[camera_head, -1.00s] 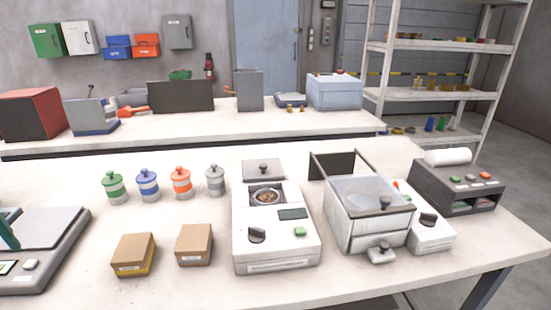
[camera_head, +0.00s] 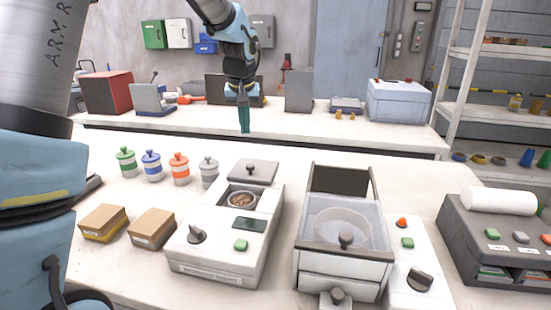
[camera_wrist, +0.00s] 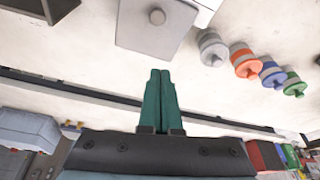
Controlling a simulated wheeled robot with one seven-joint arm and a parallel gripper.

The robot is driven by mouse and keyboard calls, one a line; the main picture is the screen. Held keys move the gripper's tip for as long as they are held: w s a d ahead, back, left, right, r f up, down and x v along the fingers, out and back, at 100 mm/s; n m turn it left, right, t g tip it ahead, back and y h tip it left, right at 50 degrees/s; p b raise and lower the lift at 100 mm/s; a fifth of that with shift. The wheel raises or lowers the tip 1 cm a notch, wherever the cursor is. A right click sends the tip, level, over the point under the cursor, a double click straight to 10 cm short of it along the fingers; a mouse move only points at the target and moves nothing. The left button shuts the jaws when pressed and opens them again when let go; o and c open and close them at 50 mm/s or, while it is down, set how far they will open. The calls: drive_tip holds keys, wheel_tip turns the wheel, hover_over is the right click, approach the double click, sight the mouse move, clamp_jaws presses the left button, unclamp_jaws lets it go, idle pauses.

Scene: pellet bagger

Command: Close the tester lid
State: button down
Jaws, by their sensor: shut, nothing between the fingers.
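The white tester (camera_head: 222,245) stands on the front bench with a dial, a dark display and a green button. Its grey lid (camera_head: 262,167) with a dark knob sits behind the round well, which is uncovered and shows a cup of brown pellets (camera_head: 242,201). The lid and its knob (camera_wrist: 157,17) also show at the top of the wrist view. My gripper (camera_head: 244,131), with green fingers, is shut and empty. It hangs above and beyond the lid, apart from it. In the wrist view its fingertips (camera_wrist: 160,72) point toward the lid with a gap between.
A clear-topped box machine (camera_head: 343,262) stands right of the tester, with a control unit (camera_head: 410,265) beside it. Capped jars (camera_head: 180,168) and two cardboard boxes (camera_head: 152,230) lie left. A grey printer-like unit (camera_head: 500,240) stands far right. The rear bench (camera_head: 300,125) holds other equipment.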

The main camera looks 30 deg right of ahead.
drive_tip(key=d, duration=0.1)
drive_tip(key=p, duration=0.4)
hover_over(252, 161)
drive_tip(key=s, duration=0.2)
drive_tip(key=f, duration=0.6)
drive_tip(key=a+f, duration=0.1)
drive_tip(key=f, duration=0.2)
drive_tip(key=shift+w+f, duration=0.1)
drive_tip(key=shift+f, duration=0.05)
drive_tip(key=shift+s+a+r+p, duration=0.1)
drive_tip(key=shift+s+a+p, duration=0.2)
drive_tip(key=shift+s, duration=0.3)
drive_tip(key=shift+s+a+r+p, duration=0.15)
drive_tip(key=shift+s+a, duration=0.1)
drive_tip(key=shift+s, duration=0.35)
drive_tip(key=shift+s+a+f, duration=0.3)
drive_tip(key=shift+s, duration=0.25)
drive_tip(key=s+a+b, duration=0.1)
drive_tip(key=s+a, duration=0.1)
drive_tip(key=s, duration=0.1)
drive_tip(key=s+a+b, duration=0.2)
drive_tip(key=s+a, duration=0.1)
drive_tip(key=s+a+b, duration=0.2)
drive_tip(key=s+a, duration=0.1)
drive_tip(key=s, duration=0.1)
drive_tip(key=shift+a, duration=0.15)
drive_tip(key=shift+w, duration=0.15)
